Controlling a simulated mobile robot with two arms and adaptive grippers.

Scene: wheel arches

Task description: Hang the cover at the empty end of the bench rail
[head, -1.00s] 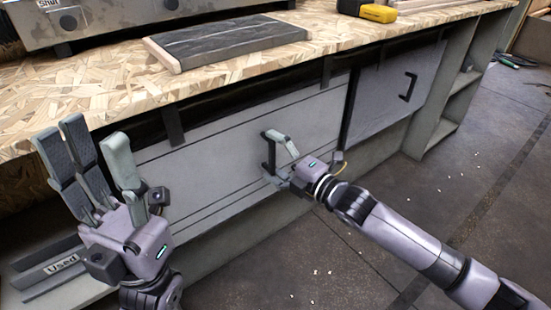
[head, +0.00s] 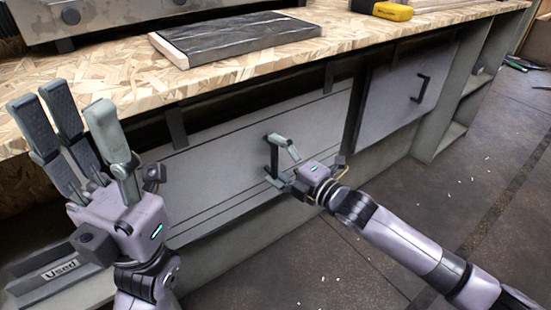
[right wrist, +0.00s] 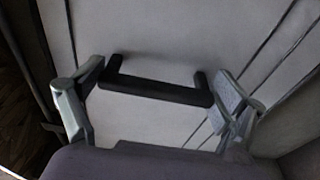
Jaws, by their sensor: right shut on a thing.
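A wide grey cover (head: 215,160) with dark lines stands upright below the bench top in the head view. Dark hook-like straps (head: 177,128) show at its upper edge; I cannot tell whether they bear on the rail. My right gripper (head: 283,165) is shut on its black handle (head: 271,157). In the right wrist view the handle (right wrist: 160,90) lies between the two fingers. My left gripper (head: 72,130) is open and empty, raised in front of the bench's left part. The dark bench rail (head: 240,97) runs under the top's front edge, partly hidden in shadow.
A second grey panel (head: 395,105) with a black handle hangs to the right. Open shelves (head: 465,105) are at the bench's right end. A dark board (head: 235,42) and a yellow tool (head: 392,11) lie on top. A tray marked "Used" (head: 60,270) is low at left.

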